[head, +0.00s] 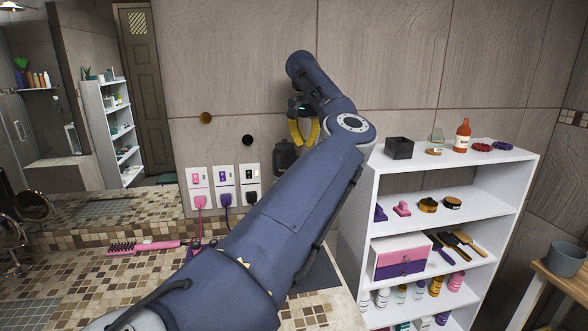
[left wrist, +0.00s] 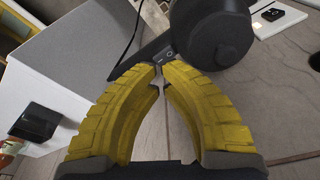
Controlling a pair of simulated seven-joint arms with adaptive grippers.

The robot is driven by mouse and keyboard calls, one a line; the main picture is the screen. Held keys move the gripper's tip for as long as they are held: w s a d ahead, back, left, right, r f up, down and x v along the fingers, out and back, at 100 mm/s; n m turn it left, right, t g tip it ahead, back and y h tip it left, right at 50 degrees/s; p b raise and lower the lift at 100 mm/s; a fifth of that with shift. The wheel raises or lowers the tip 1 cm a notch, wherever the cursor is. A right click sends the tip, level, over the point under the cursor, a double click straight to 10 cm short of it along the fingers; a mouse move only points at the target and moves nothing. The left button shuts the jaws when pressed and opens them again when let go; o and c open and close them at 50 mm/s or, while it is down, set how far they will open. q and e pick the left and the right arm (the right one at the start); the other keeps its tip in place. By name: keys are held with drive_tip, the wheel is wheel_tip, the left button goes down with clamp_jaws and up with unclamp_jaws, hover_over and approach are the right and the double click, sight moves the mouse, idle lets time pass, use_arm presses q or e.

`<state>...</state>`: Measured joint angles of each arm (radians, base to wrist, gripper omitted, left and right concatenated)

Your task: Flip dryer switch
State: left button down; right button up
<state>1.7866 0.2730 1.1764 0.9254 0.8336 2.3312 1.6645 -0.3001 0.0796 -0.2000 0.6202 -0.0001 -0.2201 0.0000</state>
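The black hair dryer (head: 285,156) hangs at the wall behind my left arm, partly hidden by it. In the left wrist view its round dark body (left wrist: 215,35) is at the top. A narrow dark handle (left wrist: 145,60) with a small light mark, perhaps the switch (left wrist: 169,53), runs left from it. My left gripper (head: 303,143) has yellow fingers and is above and right of the dryer in the head view. In the left wrist view its fingertips (left wrist: 160,72) nearly meet, right by the handle; contact cannot be told. My right gripper is not in view.
Three wall sockets with pink (head: 199,187), purple (head: 225,187) and black (head: 250,184) plugs are left of the dryer. A white shelf (head: 440,167) with bottles and brushes stands close on the right. A pink brush (head: 143,246) lies on the tiled counter (head: 70,270).

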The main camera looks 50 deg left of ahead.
use_arm(q)
drive_tip(key=shift+f, duration=1.8)
idle(1.6)
drive_tip(key=shift+r, duration=0.1)
drive_tip(key=shift+r, duration=3.45)
